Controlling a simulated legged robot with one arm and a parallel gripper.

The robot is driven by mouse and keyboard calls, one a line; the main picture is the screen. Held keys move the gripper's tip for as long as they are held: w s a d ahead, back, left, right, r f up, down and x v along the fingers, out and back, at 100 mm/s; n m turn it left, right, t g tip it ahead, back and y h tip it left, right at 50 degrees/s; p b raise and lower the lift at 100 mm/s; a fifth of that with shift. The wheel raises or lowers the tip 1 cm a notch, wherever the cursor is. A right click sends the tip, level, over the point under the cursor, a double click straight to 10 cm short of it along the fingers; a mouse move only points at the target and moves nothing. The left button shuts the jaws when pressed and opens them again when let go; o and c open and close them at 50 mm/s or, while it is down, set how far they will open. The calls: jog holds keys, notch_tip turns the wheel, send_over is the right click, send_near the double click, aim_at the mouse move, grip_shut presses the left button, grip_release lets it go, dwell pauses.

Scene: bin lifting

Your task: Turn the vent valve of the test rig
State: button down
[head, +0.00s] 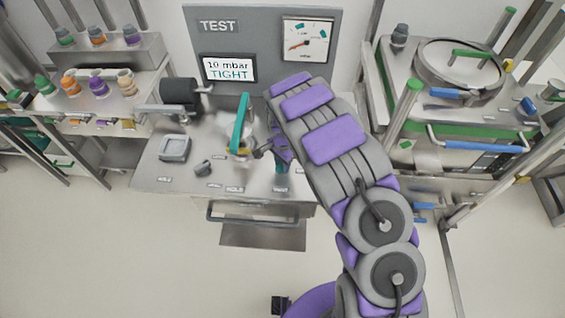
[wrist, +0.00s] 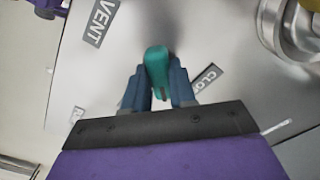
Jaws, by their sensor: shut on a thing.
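The test rig (head: 214,187) is a grey bench with a tall back panel, and my arm reaches over its right part. In the wrist view a teal valve handle (wrist: 157,62) stands between the two blue fingers of my gripper (wrist: 160,88), which is shut on it. A "VENT" label (wrist: 98,20) lies beyond it to the left, and a partly covered label starting "CLO" (wrist: 207,79) lies to the right. The handle points up in the wrist picture, between the two labels. In the head view my arm mostly hides this valve.
The panel screen (head: 229,69) reads "10 mbar TIGHT", with a dial gauge (head: 305,41) beside it. A taller teal lever (head: 241,122) stands left of my gripper. A bench with coloured fittings (head: 98,88) is at left, and a rig with a round lid (head: 460,68) at right.

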jog(key=m, duration=0.5)
jog(key=shift+w+r+m+b, duration=0.1)
jog(key=shift+m+b, duration=0.3)
jog(key=shift+m, duration=1.7)
jog(key=c, duration=0.9)
grip_release()
jog(key=shift+a, duration=0.15)
jog(key=shift+r+p, duration=1)
jog(key=shift+r, duration=7.6)
